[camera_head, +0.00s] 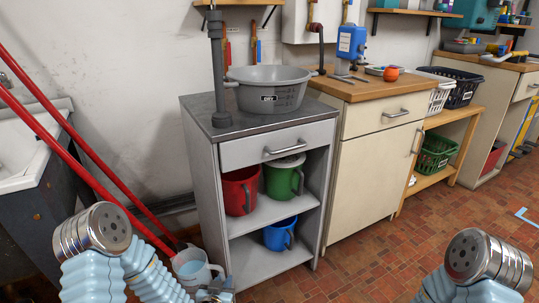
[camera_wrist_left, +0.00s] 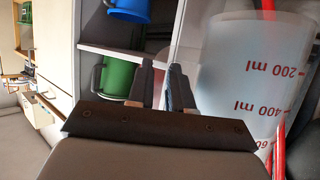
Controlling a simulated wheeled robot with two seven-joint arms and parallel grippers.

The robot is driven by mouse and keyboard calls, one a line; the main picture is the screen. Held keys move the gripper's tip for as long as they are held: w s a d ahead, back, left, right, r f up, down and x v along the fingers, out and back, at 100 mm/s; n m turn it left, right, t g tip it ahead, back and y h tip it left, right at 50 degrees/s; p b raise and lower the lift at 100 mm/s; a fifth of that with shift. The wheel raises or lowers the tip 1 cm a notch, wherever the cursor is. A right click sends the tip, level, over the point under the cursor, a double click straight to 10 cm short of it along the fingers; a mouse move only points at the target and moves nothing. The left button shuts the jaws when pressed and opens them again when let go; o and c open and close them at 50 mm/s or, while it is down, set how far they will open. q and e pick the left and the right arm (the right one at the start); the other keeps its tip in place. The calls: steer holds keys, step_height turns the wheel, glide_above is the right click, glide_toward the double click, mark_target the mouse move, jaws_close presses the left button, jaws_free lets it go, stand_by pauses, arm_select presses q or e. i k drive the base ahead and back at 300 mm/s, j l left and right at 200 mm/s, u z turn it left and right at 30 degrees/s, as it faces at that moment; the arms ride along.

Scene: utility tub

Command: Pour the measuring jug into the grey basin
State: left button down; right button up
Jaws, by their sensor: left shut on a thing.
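The measuring jug (camera_head: 192,268), translucent white with bluish contents, shows low in the head view, left of the grey cabinet. In the left wrist view the jug (camera_wrist_left: 245,85) fills the right side, with red millilitre marks. My left gripper (camera_head: 216,292) is at the jug's handle side, shut on the jug; its fingers (camera_wrist_left: 164,85) show beside the wall. The exact grip on the handle is hard to make out. The grey basin (camera_head: 270,88) stands on the cabinet top, higher than the jug and to its right. My right gripper is out of view.
The grey cabinet (camera_head: 232,152) holds a red mug (camera_head: 238,190), a green mug (camera_head: 280,180) and a blue mug (camera_head: 277,236) on its shelves. A dark upright pipe (camera_head: 219,70) stands at the cabinet top's left front. Red poles (camera_head: 75,140) lean at left.

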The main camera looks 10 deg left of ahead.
mark_target(261, 90)
steer(key=i+l+u, duration=0.1)
steer(key=l, duration=0.2)
steer(key=i+l+u, duration=0.15)
steer(key=l, duration=0.2)
steer(key=i+l+u, duration=0.1)
steer(key=l, duration=0.25)
steer(key=i+l+u, duration=0.15)
steer(key=l, duration=0.2)
steer(key=i+l+u, duration=0.1)
steer(key=l, duration=0.25)
